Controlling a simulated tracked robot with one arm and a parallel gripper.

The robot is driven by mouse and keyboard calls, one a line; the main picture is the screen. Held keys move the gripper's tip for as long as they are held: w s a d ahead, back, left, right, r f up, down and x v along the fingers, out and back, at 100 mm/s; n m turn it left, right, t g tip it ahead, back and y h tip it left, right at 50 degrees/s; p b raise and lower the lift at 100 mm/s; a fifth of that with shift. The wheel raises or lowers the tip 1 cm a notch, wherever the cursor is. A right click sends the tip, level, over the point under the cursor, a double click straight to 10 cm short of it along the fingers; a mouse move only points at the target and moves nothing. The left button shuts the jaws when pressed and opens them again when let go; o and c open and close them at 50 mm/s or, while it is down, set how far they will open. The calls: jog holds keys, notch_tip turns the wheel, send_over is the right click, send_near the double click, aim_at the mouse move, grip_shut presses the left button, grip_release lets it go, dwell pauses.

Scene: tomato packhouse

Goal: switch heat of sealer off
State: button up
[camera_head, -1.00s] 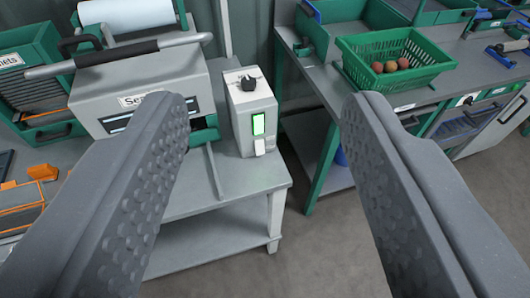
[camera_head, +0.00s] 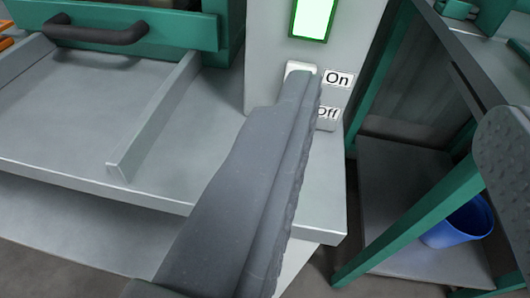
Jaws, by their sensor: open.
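The sealer's pale grey control box (camera_head: 268,50) stands on the grey bench, with a lit green-framed display (camera_head: 313,17) on its front. Below the display is a white rocker switch (camera_head: 297,66), with an "On" label (camera_head: 338,79) beside its upper part and an "Off" label (camera_head: 328,113) beside its lower part. My gripper (camera_head: 408,105) is open and empty. Its left finger lies in front of the switch and hides most of it; I cannot tell whether it touches. Its right finger is at the right edge, apart from the box.
The sealer's green front with a dark handle (camera_head: 95,32) is at upper left, and a thin upright metal strip (camera_head: 150,115) stands on the bench. A green table leg (camera_head: 410,225) and a blue bucket (camera_head: 462,222) are at right. The bench top at left is mostly clear.

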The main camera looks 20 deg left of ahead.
notch_tip(320, 180, down, 11)
jog(key=a+y+b, duration=0.1)
jog(key=a+y, duration=0.1)
jog(key=shift+t, duration=0.4)
jog(key=shift+a+b+x, duration=0.2)
jog(key=shift+b+x, duration=0.55)
jog(key=shift+x, duration=2.5)
jog(key=shift+a+b+x, duration=0.15)
jog(key=shift+b+x, duration=0.55)
jog(key=shift+x, duration=2.55)
jog(key=shift+s+r, duration=0.1)
jog(key=c, duration=1)
